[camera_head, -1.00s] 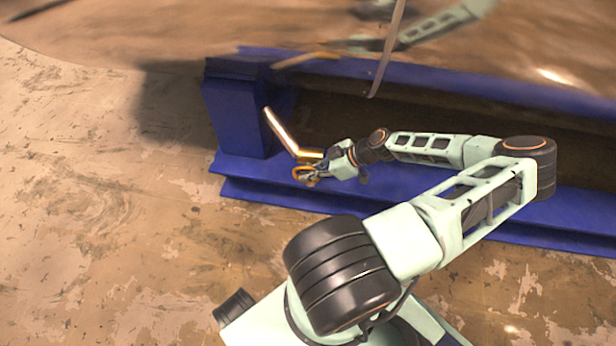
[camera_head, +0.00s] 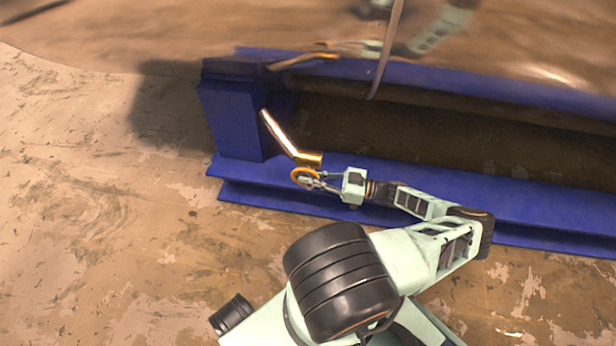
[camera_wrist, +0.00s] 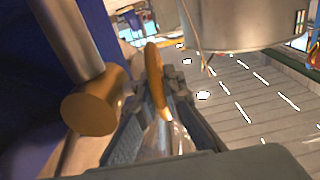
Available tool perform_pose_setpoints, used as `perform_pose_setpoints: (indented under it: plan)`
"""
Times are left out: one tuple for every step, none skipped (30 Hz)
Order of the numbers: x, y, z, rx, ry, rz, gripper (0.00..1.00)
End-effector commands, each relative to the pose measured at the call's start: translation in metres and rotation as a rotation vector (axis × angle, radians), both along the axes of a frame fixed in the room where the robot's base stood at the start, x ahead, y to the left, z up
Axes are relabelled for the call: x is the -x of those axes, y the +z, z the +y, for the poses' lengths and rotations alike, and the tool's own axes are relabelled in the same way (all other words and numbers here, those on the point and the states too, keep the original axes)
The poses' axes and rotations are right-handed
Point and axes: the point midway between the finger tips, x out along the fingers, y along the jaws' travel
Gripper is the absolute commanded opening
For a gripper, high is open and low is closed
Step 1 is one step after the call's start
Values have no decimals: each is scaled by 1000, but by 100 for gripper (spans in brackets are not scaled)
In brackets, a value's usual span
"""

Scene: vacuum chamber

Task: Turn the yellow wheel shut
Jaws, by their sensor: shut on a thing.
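The yellow wheel (camera_head: 304,175) is a small orange-yellow ring beside the end of a brass-coloured pipe (camera_head: 283,138), in front of the blue frame. My gripper (camera_head: 312,182) reaches it from the right and is shut on its rim. In the wrist view the wheel (camera_wrist: 155,75) shows nearly edge-on, its rim between my gripper's fingers (camera_wrist: 158,110). The pipe's thick brass end (camera_wrist: 95,101) is just left of the fingers there. The lower part of the wheel and its hub are hidden in the wrist view.
A blue frame (camera_head: 232,125) stands behind and left of the wheel, with a long blue beam (camera_head: 540,215) running right beneath my arm. A large shiny curved metal surface (camera_head: 180,35) hangs above. The worn floor (camera_head: 110,220) at left is open.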

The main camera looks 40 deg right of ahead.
Motion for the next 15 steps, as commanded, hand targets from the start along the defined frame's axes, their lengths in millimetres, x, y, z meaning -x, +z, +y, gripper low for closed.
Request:
perform_pose_setpoints:
  plan:
    - [-1, -2, 0, -11, -1, -11, 0]
    - [-2, -2, 0, -17, -1, -18, 0]
    - [-1, -2, 0, -27, -2, -30, 0]
    - [-2, -2, 0, -31, -2, -36, 0]
    - [-2, -2, 0, -38, -2, -43, 0]
    - [-2, -2, 0, -44, -2, -50, 0]
    - [-2, -2, 0, -48, -2, -55, 0]
    - [-1, -2, 0, -51, -2, -60, 0]
    - [-2, -2, -1, -55, -3, -65, 0]
    - [-2, -2, 0, -59, -3, -67, 0]
    - [-2, -2, 0, -61, -3, -69, 0]
    - [-2, -2, 0, -63, -2, -72, 0]
    - [-2, -2, 0, -64, -3, -74, 0]
    - [-2, -2, -1, -66, -3, -75, 0]
    - [-2, -1, -1, -66, -4, -76, 0]
